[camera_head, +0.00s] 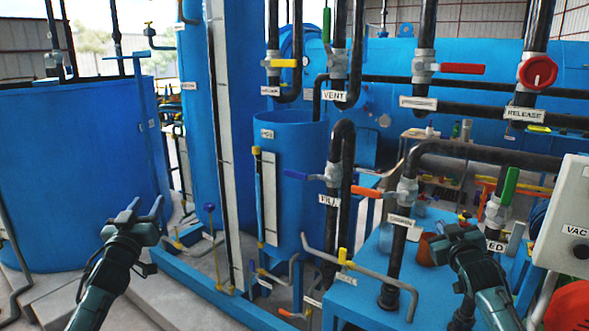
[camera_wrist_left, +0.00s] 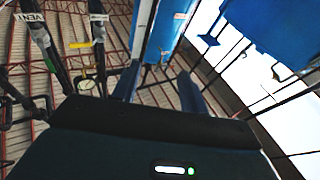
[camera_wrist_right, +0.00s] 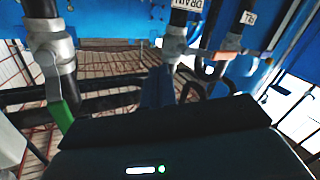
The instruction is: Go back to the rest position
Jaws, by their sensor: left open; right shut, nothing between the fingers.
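My left gripper (camera_head: 146,207) is open and empty at the lower left, held in the air in front of the big blue tank (camera_head: 75,170). Its two fingers stand apart in the left wrist view (camera_wrist_left: 158,88). My right gripper (camera_head: 452,238) is at the lower right, beside the pipe with the green-handled valve (camera_head: 510,186). In the right wrist view its fingers (camera_wrist_right: 158,88) are together with nothing between them. The green handle also shows close by at the left of that view (camera_wrist_right: 62,117). I cannot tell the exact gap between the right gripper and the pipe.
A DRAIN pipe valve with an orange handle (camera_head: 367,192) stands left of my right gripper. A grey control box (camera_head: 567,215) is at the far right. A blue vessel (camera_head: 290,180) with pipes fills the middle. Open air lies between my grippers in front.

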